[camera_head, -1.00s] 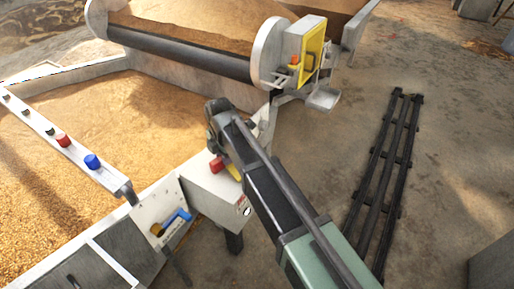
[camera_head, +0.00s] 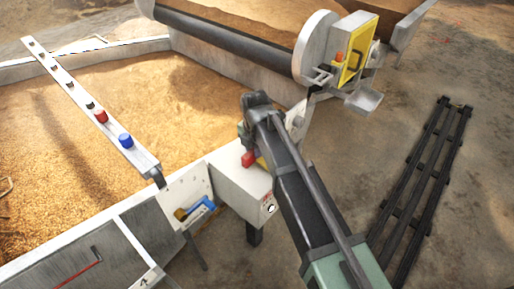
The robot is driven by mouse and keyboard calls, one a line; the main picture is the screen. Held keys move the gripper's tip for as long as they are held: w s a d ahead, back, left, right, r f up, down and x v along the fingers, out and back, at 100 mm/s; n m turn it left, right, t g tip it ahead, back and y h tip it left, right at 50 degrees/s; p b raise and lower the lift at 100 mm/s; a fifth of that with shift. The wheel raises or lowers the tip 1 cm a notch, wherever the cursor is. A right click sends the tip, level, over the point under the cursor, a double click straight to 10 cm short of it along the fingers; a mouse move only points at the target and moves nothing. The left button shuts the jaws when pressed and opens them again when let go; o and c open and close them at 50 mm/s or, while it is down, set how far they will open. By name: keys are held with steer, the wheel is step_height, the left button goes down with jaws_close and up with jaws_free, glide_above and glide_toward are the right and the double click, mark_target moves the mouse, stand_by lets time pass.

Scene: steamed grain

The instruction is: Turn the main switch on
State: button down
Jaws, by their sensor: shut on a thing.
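A red knob (camera_head: 249,159), which looks like the main switch, sits with a bit of yellow beside it on a white box (camera_head: 238,186) at the edge of the grain bed. My gripper (camera_head: 247,146) reaches down over this box from the right. It is shut on the red knob, as far as I can see. My own arm hides the fingertips and much of the yellow part, so the knob's angle cannot be told.
A white rail (camera_head: 85,98) with red and blue buttons crosses the grain bed at left. A blue handle (camera_head: 201,207) is on a panel left of the box. A yellow-fronted box (camera_head: 354,47) stands at upper right. Dark rails (camera_head: 424,180) lie on open floor.

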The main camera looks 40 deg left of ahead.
steer(key=c, duration=0.9)
jaws_free()
step_height(320, 180, up, 11)
steer(key=p, duration=1)
steer(key=shift+f+p, duration=0.1)
steer(key=shift+p, duration=0.3)
steer(key=d+r+m+p, duration=0.3)
steer(key=d+m, duration=0.8)
steer(key=d, duration=0.6)
steer(key=w+d+r+m+p, duration=0.1)
steer(key=d+r+m+p, duration=0.3)
steer(key=d+m, duration=0.8)
steer(key=d+r+m+p, duration=0.4)
steer(key=d+m, duration=0.8)
steer(key=d, duration=1.2)
steer(key=shift+w+d, duration=0.25)
steer(key=shift+w, duration=0.1)
